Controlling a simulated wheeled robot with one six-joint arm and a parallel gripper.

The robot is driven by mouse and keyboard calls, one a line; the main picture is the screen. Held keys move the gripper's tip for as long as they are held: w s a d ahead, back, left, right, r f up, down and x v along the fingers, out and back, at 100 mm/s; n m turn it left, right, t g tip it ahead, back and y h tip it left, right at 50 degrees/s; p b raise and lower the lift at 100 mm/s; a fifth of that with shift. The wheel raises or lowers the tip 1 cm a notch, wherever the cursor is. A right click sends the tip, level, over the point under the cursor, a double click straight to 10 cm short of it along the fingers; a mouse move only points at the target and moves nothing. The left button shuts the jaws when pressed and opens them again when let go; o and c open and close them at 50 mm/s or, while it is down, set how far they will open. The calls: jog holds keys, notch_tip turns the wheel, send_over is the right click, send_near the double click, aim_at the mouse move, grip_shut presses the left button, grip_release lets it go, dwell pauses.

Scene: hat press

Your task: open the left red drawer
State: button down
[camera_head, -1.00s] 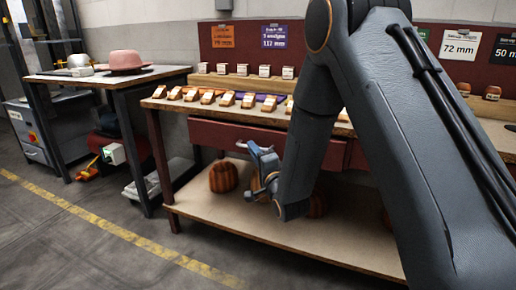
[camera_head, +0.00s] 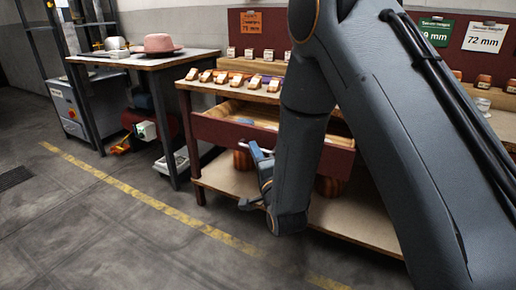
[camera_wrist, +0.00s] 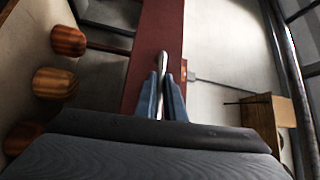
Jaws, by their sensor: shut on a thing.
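The left red drawer (camera_head: 215,131) is pulled part way out of the workbench in the head view, and its pale wooden inside (camera_head: 245,112) shows from above. My gripper (camera_head: 255,152) is at the middle of the drawer's front. In the wrist view the red drawer front (camera_wrist: 157,35) runs up the picture, with a metal handle (camera_wrist: 161,65) on it. The two fingertips of my gripper (camera_wrist: 163,88) are closed around the handle.
The workbench top (camera_head: 268,95) holds several wooden blocks. Round ribbed wooden forms (camera_wrist: 68,40) stand on the lower shelf (camera_head: 225,175). A side table (camera_head: 150,60) with a pink hat (camera_head: 162,43) stands at left. The floor (camera_head: 110,225) in front is clear.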

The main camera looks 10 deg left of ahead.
jog(key=c, duration=1.8)
grip_release()
jog(key=shift+c, duration=0.2)
jog(key=v, duration=0.7)
jog(key=shift+s+p, duration=0.3)
jog(key=shift+s, duration=0.1)
jog(key=shift+d, duration=0.15)
